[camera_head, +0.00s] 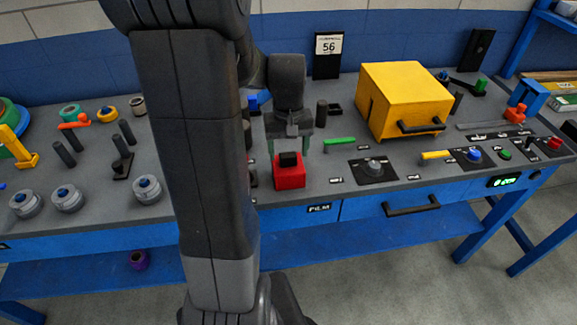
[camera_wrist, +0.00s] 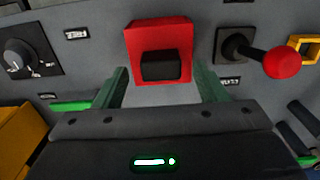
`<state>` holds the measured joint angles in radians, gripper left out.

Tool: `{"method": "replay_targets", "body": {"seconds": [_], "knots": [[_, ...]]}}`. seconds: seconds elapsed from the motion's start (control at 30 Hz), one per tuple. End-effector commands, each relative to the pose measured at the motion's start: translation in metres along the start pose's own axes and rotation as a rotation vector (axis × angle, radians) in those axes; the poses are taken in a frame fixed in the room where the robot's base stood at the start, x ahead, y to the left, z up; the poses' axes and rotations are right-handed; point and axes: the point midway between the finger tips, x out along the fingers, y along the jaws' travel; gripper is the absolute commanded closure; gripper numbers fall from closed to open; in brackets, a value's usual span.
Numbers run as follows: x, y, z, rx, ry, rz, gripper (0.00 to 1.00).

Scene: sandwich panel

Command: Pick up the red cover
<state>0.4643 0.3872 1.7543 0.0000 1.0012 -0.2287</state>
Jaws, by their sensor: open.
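The red cover (camera_head: 289,178) is a small red block with a black handle on top. It sits on the grey panel near the front edge, right of my arm in the head view. In the wrist view the red cover (camera_wrist: 159,36) is just beyond my fingertips, with its black handle (camera_wrist: 162,66) facing me. My gripper (camera_wrist: 164,82) is open, with one green finger on each side of the handle. In the head view my gripper (camera_head: 289,147) is above and slightly behind the cover. I cannot tell whether the fingers touch it.
A yellow box (camera_head: 405,97) with a black handle stands to the right. A red knob (camera_wrist: 283,62) on a black stem is close to the cover. Several posts and rings stand left.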

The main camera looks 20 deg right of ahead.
Motion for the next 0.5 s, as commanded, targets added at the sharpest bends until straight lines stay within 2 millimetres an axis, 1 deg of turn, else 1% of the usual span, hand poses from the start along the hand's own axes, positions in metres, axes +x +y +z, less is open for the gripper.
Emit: {"method": "replay_targets", "body": {"seconds": [0.03, 0.13, 0.23, 0.4, 0.43, 0.5], "knots": [[0.008, 0.000, 0.000, 0.000, -0.003, -0.001, 0.35], [0.018, 0.000, 0.000, 0.000, -0.002, 0.000, 0.35], [0.022, 0.000, 0.000, 0.000, 0.001, 0.000, 0.35], [0.022, 0.000, 0.000, 0.000, 0.001, 0.000, 0.35], [0.022, 0.000, 0.000, 0.000, 0.001, 0.000, 0.36], [0.022, 0.000, 0.000, 0.000, 0.001, 0.000, 0.50]]}}
